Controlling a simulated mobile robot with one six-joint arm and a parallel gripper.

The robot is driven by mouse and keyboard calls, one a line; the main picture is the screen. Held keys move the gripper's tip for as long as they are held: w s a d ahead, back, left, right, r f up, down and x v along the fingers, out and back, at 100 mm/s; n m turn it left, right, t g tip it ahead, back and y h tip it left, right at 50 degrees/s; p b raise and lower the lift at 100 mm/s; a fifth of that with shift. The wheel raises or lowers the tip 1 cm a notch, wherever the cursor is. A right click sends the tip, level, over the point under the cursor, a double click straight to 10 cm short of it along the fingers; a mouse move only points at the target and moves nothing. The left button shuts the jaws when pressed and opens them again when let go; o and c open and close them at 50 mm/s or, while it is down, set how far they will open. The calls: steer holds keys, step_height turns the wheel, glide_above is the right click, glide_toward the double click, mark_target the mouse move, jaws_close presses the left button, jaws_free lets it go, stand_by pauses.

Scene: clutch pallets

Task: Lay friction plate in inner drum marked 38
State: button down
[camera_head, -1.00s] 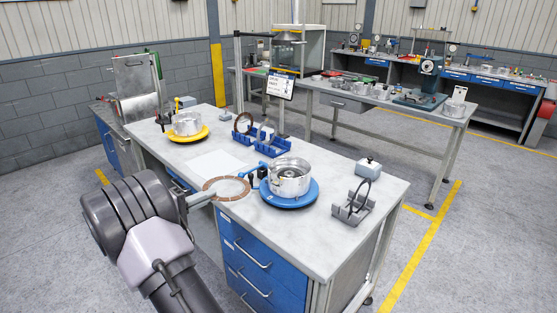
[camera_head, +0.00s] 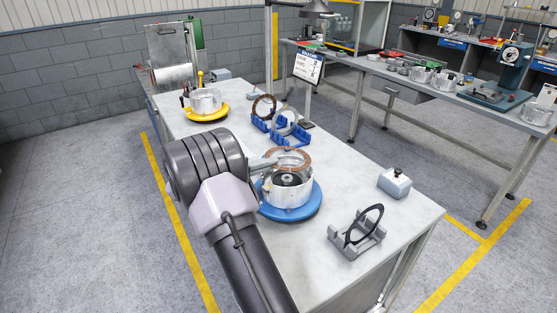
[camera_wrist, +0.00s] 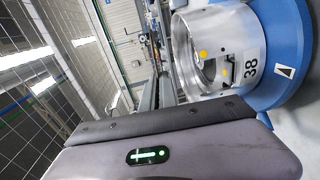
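My gripper (camera_head: 270,163) is shut on the rim of a brown ring-shaped friction plate (camera_head: 306,158) and holds it roughly level. The plate is above the silver drum (camera_head: 288,193), over its open top; a small gap seems to show between them. The drum stands on a round blue base (camera_head: 306,210). In the wrist view the drum (camera_wrist: 238,28) is on its side in the picture and bears the number 38, with yellow dots inside. The blue base (camera_wrist: 290,60) has a white mark with a black triangle. The fingertips and plate cannot be made out there.
A second silver drum (camera_head: 205,101) stands on a yellow base (camera_head: 207,115) farther back. Blue racks (camera_head: 287,135) hold a brown ring and a steel ring. A grey stand (camera_head: 357,243) with a black ring and a grey knobbed box (camera_head: 394,183) are to the right.

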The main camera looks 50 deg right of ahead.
mark_target(269, 182)
steer(key=shift+f+b, duration=2.1)
steer(key=shift+f, duration=1.3)
steer(key=shift+r, duration=0.1)
steer(key=c, duration=1.6)
jaws_free()
steer(key=shift+s, duration=0.1)
steer(key=f+p+v, duration=0.1)
steer(key=v, duration=0.5)
steer(key=r+p, duration=0.2)
steer(key=r, duration=0.1)
steer(key=a+r+p, duration=0.1)
steer(key=r+p, duration=0.1)
steer(key=r, duration=0.1)
steer(key=a+r+p, duration=0.1)
steer(key=r+p, duration=0.2)
steer(key=r, duration=0.1)
steer(key=shift+w, duration=0.4)
